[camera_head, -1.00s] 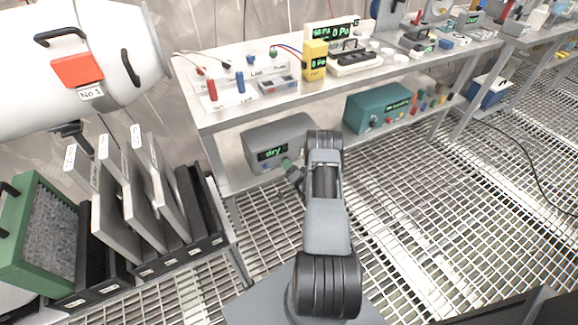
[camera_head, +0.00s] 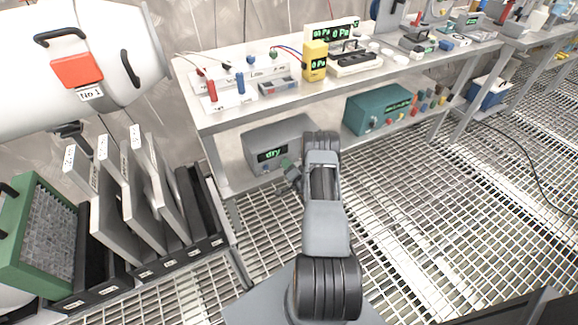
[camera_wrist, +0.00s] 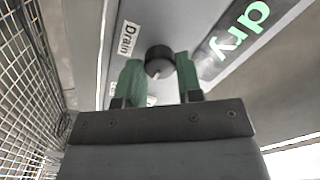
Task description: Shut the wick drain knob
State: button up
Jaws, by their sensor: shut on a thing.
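The drain knob (camera_wrist: 159,62) is a round black knob with a pale pointer mark, on the front of a grey box in the wrist view. A "Drain" label (camera_wrist: 127,40) is beside it, and a green "dry" display (camera_wrist: 240,30) is to its right. My gripper (camera_wrist: 160,78) has its two green fingers on either side of the knob, shut on it. In the head view the grey box (camera_head: 268,135) sits on the lower shelf with its "dry" display lit. My gripper (camera_head: 289,168) is at the box's front; my arm hides the knob there.
A teal box (camera_head: 378,106) with several coloured knobs stands on the same shelf to the right. The upper bench (camera_head: 270,112) carries meters and bottles above. A rack of grey panels (camera_head: 120,215) stands at the left. Open grating floor (camera_head: 450,220) lies to the right.

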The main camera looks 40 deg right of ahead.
jog(key=shift+c, duration=0.7)
jog(key=shift+n+b, duration=0.3)
jog(key=shift+n, duration=0.1)
jog(key=n+b, duration=1.1)
jog(key=n, duration=0.6)
jog(key=shift+b, duration=0.3)
jog(key=o, duration=0.9)
